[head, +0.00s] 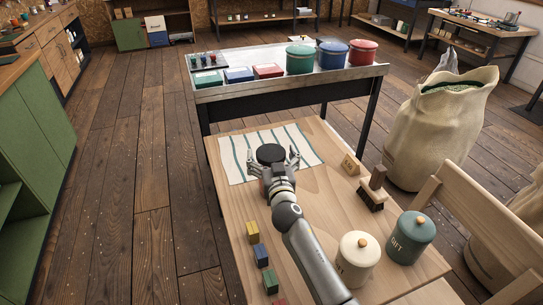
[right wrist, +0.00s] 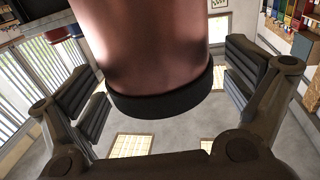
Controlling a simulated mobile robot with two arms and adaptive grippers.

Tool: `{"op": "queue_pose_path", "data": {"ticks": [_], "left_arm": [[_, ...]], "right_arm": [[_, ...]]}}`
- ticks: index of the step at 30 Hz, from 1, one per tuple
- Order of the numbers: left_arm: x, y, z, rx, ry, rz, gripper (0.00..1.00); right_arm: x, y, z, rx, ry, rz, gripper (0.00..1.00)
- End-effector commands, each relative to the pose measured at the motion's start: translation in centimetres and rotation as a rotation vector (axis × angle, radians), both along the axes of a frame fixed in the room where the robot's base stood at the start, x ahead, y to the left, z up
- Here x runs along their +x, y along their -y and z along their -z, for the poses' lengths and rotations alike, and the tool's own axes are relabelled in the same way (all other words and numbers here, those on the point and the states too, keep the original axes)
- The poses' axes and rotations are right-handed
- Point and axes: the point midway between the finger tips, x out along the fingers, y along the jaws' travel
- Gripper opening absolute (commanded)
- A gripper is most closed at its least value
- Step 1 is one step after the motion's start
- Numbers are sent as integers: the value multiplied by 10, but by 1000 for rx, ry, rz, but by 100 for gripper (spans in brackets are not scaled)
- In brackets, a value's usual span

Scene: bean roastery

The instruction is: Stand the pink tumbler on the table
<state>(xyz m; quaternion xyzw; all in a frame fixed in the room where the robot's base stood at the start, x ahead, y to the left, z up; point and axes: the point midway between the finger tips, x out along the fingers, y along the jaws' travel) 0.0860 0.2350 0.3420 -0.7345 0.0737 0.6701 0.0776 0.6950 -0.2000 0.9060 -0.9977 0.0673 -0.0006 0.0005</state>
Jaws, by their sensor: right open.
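The pink tumbler (head: 270,153) is upright on the striped cloth (head: 305,146) at the far end of the wooden table (head: 318,203). Its black end faces up in the head view; most of its pink side is hidden there by my gripper. My right gripper (head: 273,156) is open, with one finger on each side of the tumbler. In the right wrist view the pink body (right wrist: 145,45) and dark band stand between the finger pads, with gaps showing. Whether its base is flat on the cloth is hidden. My left gripper is not in view.
A brush (head: 373,190), a wooden tag (head: 350,164), a cream canister (head: 357,257) and a teal canister (head: 410,238) stand on the right of the table. Several small coloured blocks (head: 261,255) line its left. A metal-topped bench (head: 250,92) stands behind; a sack (head: 437,125) stands right.

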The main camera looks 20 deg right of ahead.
Motion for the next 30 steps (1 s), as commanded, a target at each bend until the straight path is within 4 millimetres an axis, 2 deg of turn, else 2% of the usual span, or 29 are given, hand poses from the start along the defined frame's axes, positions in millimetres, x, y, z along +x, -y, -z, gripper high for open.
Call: {"op": "queue_pose_path", "data": {"ticks": [4,7,21,25,30], "left_arm": [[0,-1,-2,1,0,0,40],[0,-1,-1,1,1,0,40],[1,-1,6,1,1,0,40],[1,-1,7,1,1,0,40],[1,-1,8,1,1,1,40]], "right_arm": [[-2,0,-1,0,0,0,98],[-12,-2,0,2,-1,0,98],[-98,-13,0,2,0,1,98],[-111,-15,0,1,0,0,98],[-119,-16,-1,1,0,0,98]]}}
